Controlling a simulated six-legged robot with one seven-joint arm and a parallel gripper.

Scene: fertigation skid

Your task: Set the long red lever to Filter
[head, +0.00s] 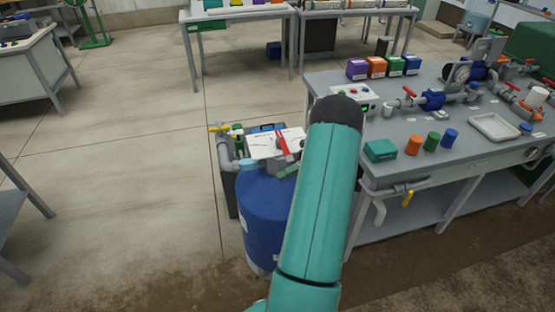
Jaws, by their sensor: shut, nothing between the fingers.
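The long red lever (283,146) stands on a white plate (262,147) on top of the filter unit, left of my arm. It runs from the upper left to the lower right across the plate's right side. The plate's markings are too small to read, so I cannot tell which position the lever is at. My teal arm rises in front of the right side of the unit and hides part of it. My gripper does not show clearly. A dull green piece (287,170) lies just below the lever; I cannot tell what it is.
A blue tank (266,212) stands below the plate. A grey pipe with a yellow handle (219,128) is at its left. A grey bench (400,138) with coloured boxes, cups, valves and a tray (494,127) stands right.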

